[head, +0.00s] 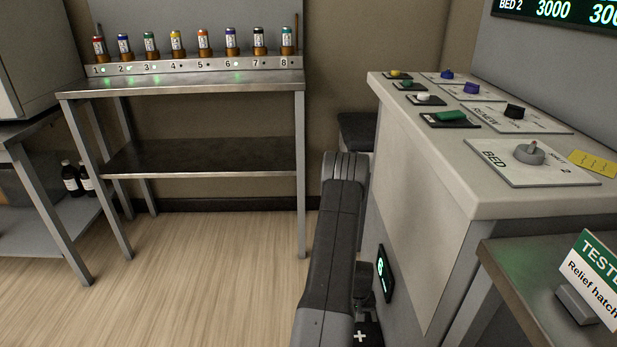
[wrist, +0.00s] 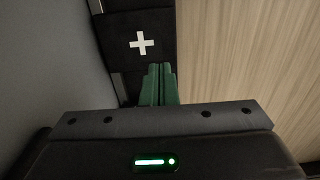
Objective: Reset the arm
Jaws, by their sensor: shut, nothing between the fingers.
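My gripper (wrist: 159,84) shows in the wrist view with its two green fingers together and nothing between them. It points down past a dark panel with a white cross, with wood-look floor to the right. In the head view my arm (head: 335,250) stands upright beside the control console (head: 420,190), on its left side.
The console top carries a BED switch plate (head: 530,162), a green button (head: 451,116) and several knobs. A steel table (head: 200,82) holds a numbered rack (head: 190,65) of small vials. A tent sign (head: 592,275) stands at right. Floor (head: 200,260) is clear at left.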

